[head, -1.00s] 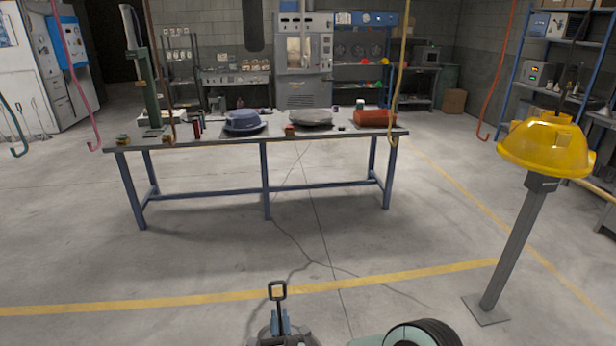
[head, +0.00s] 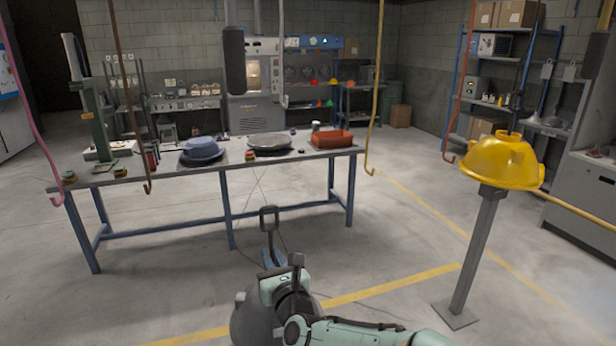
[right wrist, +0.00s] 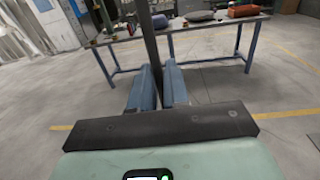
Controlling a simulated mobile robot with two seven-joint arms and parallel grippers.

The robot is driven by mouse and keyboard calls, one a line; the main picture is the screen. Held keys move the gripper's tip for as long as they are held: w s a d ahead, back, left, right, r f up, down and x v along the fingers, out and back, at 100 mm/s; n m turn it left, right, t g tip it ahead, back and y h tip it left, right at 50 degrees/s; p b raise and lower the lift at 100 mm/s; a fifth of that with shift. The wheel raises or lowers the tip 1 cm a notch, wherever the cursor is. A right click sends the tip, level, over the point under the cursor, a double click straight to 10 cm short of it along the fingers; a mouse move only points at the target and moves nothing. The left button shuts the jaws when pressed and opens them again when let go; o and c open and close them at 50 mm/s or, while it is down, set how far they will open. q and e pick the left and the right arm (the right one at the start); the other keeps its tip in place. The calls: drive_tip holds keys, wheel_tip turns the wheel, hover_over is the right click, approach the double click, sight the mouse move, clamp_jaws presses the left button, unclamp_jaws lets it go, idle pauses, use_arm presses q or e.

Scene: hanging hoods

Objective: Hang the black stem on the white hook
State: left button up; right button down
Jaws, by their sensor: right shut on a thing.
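The black stem (head: 269,232) stands roughly upright, with a rectangular loop at its top, at the lower middle of the head view. My right gripper (head: 272,258) is shut on it, and the loop sticks up above the blue fingers. In the right wrist view the stem (right wrist: 150,40) runs up as a dark bar between the two fingers (right wrist: 158,88). The white hook (head: 283,60) hangs from above behind the table, above and apart from the stem's loop. A dark grey rounded shape (head: 252,322) shows below the gripper; I cannot tell whether it joins the stem. My left gripper is out of view.
Pink (head: 42,155), dark brown (head: 131,100), yellow (head: 376,100) and red (head: 463,85) hooks hang around. A table (head: 200,175) holds a blue hood (head: 202,150) and a red-orange tray (head: 333,138). A yellow hood (head: 502,162) sits on a post at right. Floor between table and post is clear.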

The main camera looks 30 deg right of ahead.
drive_tip(key=s+d+r+n+y+p, duration=0.15)
drive_tip(key=s+r, duration=0.35)
drive_tip(key=r, duration=0.7)
drive_tip(key=s+d+r+n+y+p, duration=0.1)
drive_tip(key=s+r+y, duration=0.1)
drive_tip(key=s+r, duration=0.65)
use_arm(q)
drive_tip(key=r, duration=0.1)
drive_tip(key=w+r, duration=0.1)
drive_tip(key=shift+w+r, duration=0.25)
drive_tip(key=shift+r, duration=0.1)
use_arm(e)
drive_tip(key=w+d+r, duration=0.1)
drive_tip(key=w+r, duration=0.1)
drive_tip(key=w, duration=0.8)
drive_tip(key=shift+d+r, duration=0.15)
drive_tip(key=shift+d, duration=0.25)
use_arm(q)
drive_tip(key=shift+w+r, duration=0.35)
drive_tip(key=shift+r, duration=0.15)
use_arm(e)
drive_tip(key=shift+w+d+r, duration=0.2)
drive_tip(key=shift+w+r, duration=0.1)
drive_tip(key=shift+r, duration=0.15)
drive_tip(key=shift+w, duration=0.15)
